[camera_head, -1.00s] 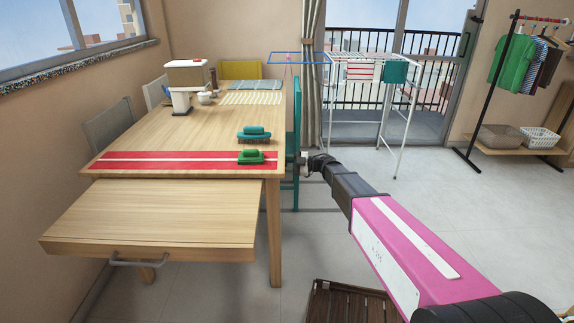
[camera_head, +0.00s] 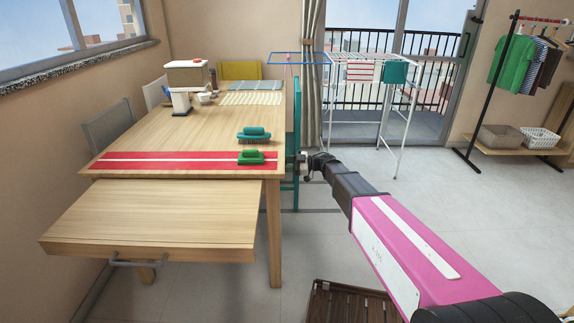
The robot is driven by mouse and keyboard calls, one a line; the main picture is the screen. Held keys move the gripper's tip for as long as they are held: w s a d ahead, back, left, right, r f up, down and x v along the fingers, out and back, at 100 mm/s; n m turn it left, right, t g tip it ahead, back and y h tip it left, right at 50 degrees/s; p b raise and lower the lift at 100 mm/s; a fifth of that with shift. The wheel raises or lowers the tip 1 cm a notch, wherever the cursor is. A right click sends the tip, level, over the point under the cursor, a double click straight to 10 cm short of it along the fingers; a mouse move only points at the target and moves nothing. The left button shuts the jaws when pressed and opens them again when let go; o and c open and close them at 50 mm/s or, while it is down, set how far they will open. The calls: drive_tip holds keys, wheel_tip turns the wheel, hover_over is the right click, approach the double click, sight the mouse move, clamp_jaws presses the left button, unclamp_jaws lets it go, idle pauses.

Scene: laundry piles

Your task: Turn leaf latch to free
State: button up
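The wooden table (camera_head: 190,130) stands at the left. A wooden leaf (camera_head: 150,222) sticks out from its front, a little lower than the tabletop, with a metal handle (camera_head: 136,263) on its front edge. No leaf latch can be made out clearly. My gripper (camera_head: 304,166) is at the end of my pink and black arm, just beyond the table's right edge, near a teal chair. It is small and dark in the picture, and its fingers cannot be told apart. I see nothing clearly held in it.
The teal chair (camera_head: 295,120) stands along the right side. A dark slatted crate (camera_head: 350,303) is on the floor. Floor to the right is open.

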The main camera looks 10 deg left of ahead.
drive_tip(key=o, duration=0.9)
drive_tip(key=shift+s, duration=0.1)
drive_tip(key=shift+d, duration=0.15)
drive_tip(key=d, duration=0.7)
drive_tip(key=w+d, duration=0.1)
drive_tip(key=d, duration=0.2)
drive_tip(key=shift+w+d+r, duration=0.1)
drive_tip(key=shift+d+r, duration=0.15)
drive_tip(key=shift+r, duration=0.05)
